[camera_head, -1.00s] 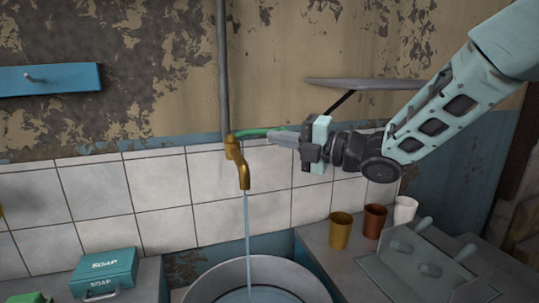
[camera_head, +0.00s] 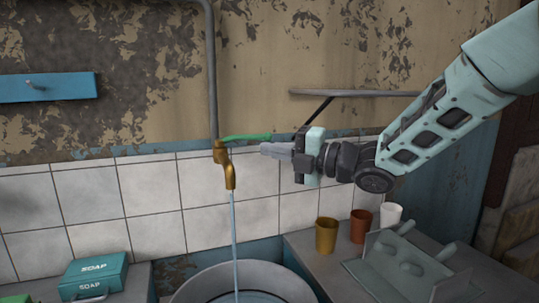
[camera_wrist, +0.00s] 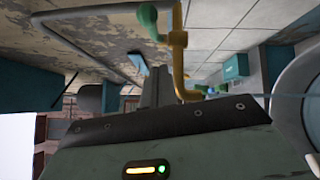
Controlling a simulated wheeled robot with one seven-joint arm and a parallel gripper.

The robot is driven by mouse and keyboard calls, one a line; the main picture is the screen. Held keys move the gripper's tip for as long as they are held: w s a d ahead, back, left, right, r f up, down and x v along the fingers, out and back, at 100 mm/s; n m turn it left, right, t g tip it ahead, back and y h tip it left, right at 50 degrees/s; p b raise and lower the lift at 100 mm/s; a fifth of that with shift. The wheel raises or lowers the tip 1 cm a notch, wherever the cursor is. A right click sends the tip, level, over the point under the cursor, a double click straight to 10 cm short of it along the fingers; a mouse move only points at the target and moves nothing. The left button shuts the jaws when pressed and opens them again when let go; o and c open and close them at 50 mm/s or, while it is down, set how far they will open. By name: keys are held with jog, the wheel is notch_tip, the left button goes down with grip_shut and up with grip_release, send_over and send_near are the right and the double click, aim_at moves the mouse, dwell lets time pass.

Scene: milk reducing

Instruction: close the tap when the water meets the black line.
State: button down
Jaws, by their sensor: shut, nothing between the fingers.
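The brass tap (camera_head: 221,160) hangs from a wall pipe, and its green handle (camera_head: 246,137) points right. A water stream (camera_head: 234,235) runs from the spout into the round metal basin (camera_head: 190,291). Water shows low inside the basin, cut off by the picture's bottom edge. I cannot see a black line. My gripper (camera_head: 264,150) is shut and empty, its tips just below and in front of the handle's right end; I cannot tell whether they touch. In the wrist view the tap (camera_wrist: 179,60) and green handle (camera_wrist: 148,18) are beyond my fingers.
A grey shelf (camera_head: 350,93) with a bracket is above my gripper. Several cups, including a gold one (camera_head: 326,236), stand on the right counter beside a grey rack (camera_head: 410,262). A teal soap box (camera_head: 93,273) is at left.

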jog(key=s+d+b, duration=0.1)
jog(key=s+d, duration=0.1)
jog(key=d, duration=0.6)
jog(key=shift+f, duration=0.25)
jog(key=shift+s, duration=0.1)
dwell(2.3)
